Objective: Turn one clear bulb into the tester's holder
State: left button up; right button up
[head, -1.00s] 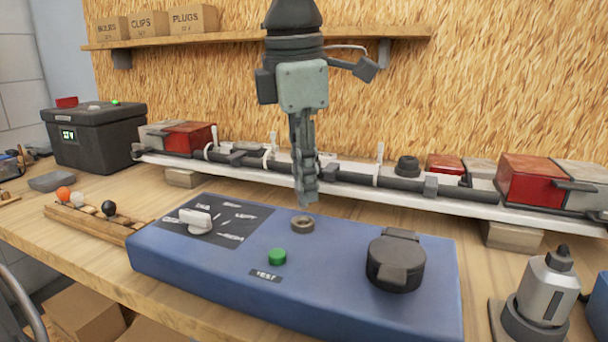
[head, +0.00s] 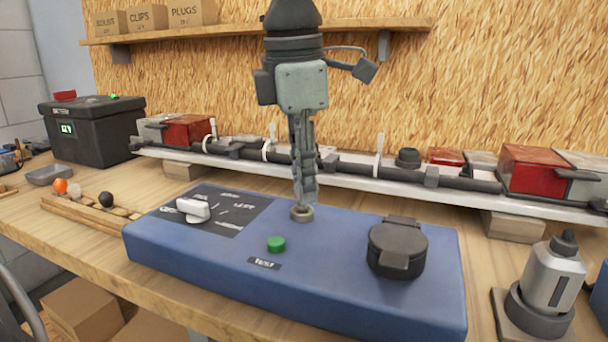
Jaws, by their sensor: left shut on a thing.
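The blue tester (head: 340,295) lies on the bench. Its holder is a small round ring (head: 302,214) on the top face. My left gripper (head: 305,200) points straight down with its fingertips right at the holder. It is shut on a bulb, which the fingers hide almost wholly, so I cannot tell how deep it sits. A wooden rack (head: 85,212) left of the tester holds an orange bulb (head: 60,186) and a dark bulb (head: 105,199), with a small pale bulb (head: 74,189) beside the orange one. My right gripper is out of view.
The tester carries a white knob (head: 194,210), a green button (head: 276,244) and a black lidded round part (head: 397,250). Behind it runs a long light bar (head: 450,196) with red lamps. A grey bottle-like tool (head: 552,275) stands at the right.

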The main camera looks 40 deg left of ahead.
pick_arm(q)
jog(key=shift+f+b, duration=0.4)
jog(key=shift+f, duration=0.25)
dwell(0.4)
jog(key=shift+r+m+p, duration=0.1)
jog(key=shift+m+p, duration=0.3)
jog(key=shift+m, duration=0.4)
jog(key=shift+m+h, duration=0.3)
jog(key=shift+m, duration=0.7)
jog(key=shift+p, duration=0.3)
jog(key=shift+s+m+p, duration=0.1)
jog(key=shift+m+p, duration=0.25)
jog(key=shift+m, duration=0.35)
jog(key=shift+m+h+p, duration=0.3)
jog(key=shift+m, duration=0.7)
